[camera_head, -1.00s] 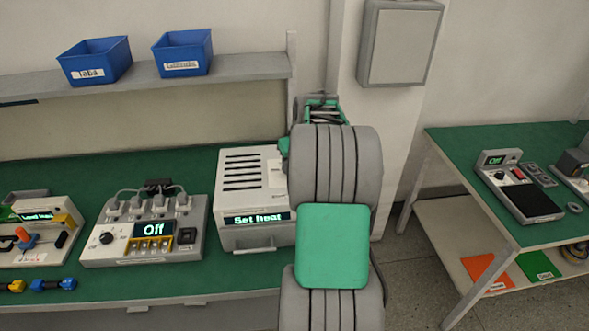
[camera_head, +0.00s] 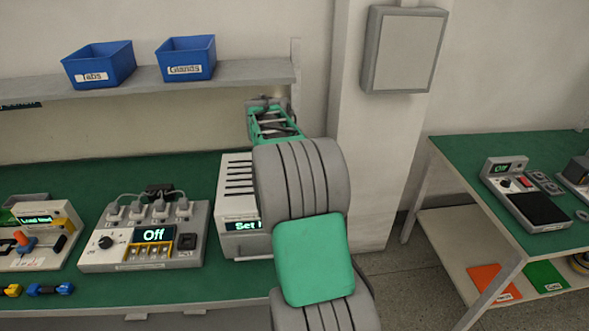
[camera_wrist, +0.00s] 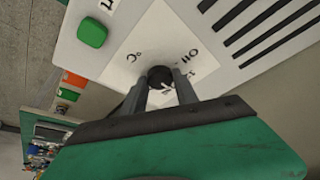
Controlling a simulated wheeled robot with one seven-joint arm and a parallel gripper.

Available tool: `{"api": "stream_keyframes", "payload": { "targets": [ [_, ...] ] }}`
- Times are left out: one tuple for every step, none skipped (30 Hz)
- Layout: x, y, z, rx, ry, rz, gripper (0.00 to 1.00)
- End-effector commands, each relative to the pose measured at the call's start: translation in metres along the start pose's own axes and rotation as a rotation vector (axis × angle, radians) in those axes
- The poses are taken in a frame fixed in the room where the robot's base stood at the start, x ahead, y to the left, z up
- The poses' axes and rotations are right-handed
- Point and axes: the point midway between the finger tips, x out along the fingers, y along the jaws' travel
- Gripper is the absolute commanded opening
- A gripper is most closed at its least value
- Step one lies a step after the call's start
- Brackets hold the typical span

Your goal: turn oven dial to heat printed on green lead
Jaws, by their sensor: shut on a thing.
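The oven (camera_head: 233,196) is a white box with dark slots on top, on the green bench in the head view. Its display (camera_head: 243,225) is partly hidden by my arm and shows "Set" and part of a further letter. In the wrist view, the oven's dark round dial (camera_wrist: 160,75) sits on a pale printed plate. My gripper (camera_wrist: 163,82) is shut on the dial, one finger on each side. The print around the dial is partly covered and hard to read. I cannot make out a green lead or its print.
A green button (camera_wrist: 92,32) is beside the dial plate. A unit reading "Off" (camera_head: 153,235) with several plugs stands left of the oven. Blue bins (camera_head: 98,64) are on the shelf above. A second table (camera_head: 450,155) stands right, across a floor gap.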

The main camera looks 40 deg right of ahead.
Motion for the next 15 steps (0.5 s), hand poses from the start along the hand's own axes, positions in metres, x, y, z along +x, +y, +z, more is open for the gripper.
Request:
{"api": "stream_keyframes", "payload": {
  "targets": [
    [-0.0014, -0.0002, -0.0016, 0.037, 0.002, 0.016, 0.0],
    [-0.0013, -0.0005, -0.0014, 0.059, 0.001, 0.025, 0.0],
    [-0.0011, -0.0006, -0.001, 0.089, 0.0, 0.038, 0.0],
    [-0.0015, -0.0007, -0.0014, 0.11, 0.001, 0.047, 0.0],
    [-0.0015, -0.0009, -0.0017, 0.131, 0.001, 0.055, 0.0],
    [-0.0011, -0.0007, -0.0017, 0.156, 0.001, 0.066, 0.0],
    [-0.0011, -0.0008, -0.0018, 0.175, 0.001, 0.074, 0.0],
    [-0.0013, -0.001, -0.0019, 0.191, 0.001, 0.08, 0.0],
    [-0.0012, -0.0011, -0.0019, 0.213, 0.001, 0.089, 0.0],
    [-0.0008, -0.0012, -0.0016, 0.227, 0.0, 0.095, 0.0],
    [-0.0008, -0.0011, -0.0016, 0.241, 0.001, 0.101, 0.0],
    [-0.0008, -0.0012, -0.0019, 0.257, 0.001, 0.107, 0.0],
    [-0.0008, -0.0013, -0.0021, 0.268, 0.002, 0.111, 0.0],
    [-0.0005, -0.0012, -0.0022, 0.279, 0.002, 0.116, 0.0],
    [-0.0002, -0.0009, -0.0021, 0.29, 0.002, 0.121, 0.0]
  ]
}}
